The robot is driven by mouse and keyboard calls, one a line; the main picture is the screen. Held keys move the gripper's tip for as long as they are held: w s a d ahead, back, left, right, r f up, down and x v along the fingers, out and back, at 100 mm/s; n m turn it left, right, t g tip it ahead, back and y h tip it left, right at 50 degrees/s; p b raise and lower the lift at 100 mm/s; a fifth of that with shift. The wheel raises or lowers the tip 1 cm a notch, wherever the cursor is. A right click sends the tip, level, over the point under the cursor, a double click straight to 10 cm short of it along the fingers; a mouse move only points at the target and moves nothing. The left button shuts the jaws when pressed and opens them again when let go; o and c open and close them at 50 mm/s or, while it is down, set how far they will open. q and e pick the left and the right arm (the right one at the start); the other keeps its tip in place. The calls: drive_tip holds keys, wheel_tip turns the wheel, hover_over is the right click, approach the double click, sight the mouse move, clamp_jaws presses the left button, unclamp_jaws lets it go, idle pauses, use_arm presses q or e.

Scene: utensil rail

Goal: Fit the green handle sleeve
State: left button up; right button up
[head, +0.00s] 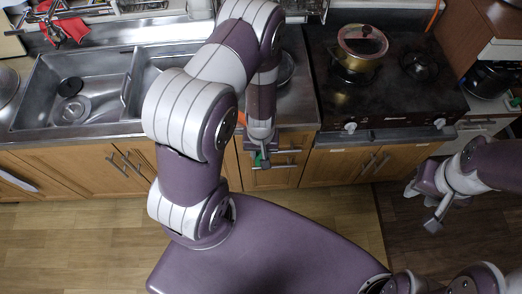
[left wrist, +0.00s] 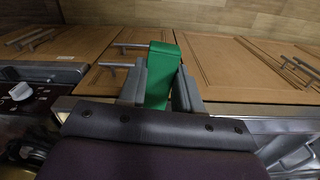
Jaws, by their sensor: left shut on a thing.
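The green handle sleeve (left wrist: 162,75) is held between the two grey fingers of my left gripper (left wrist: 160,90) in the left wrist view. In the head view a small bit of the green sleeve (head: 263,162) shows at the tip of my left gripper (head: 259,152), in front of the counter edge and the wooden drawers. My right gripper (head: 421,208) is at the right, over the floor, with its fingers apart and nothing between them. I cannot make out a bare utensil handle or the rail; my left arm covers part of the counter.
The stove (head: 390,85) with a lidded pot (head: 358,60) is right of my left gripper. The steel sink (head: 70,90) is at the left. Wooden cabinet fronts with bar handles (head: 340,168) run below the counter. The floor before them is clear.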

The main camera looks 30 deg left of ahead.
use_arm(q)
drive_tip(key=s+b, duration=0.1)
drive_tip(key=s+d+b, duration=0.1)
drive_tip(key=s, duration=0.1)
drive_tip(key=s+d+b, duration=0.1)
drive_tip(key=shift+s, duration=0.25)
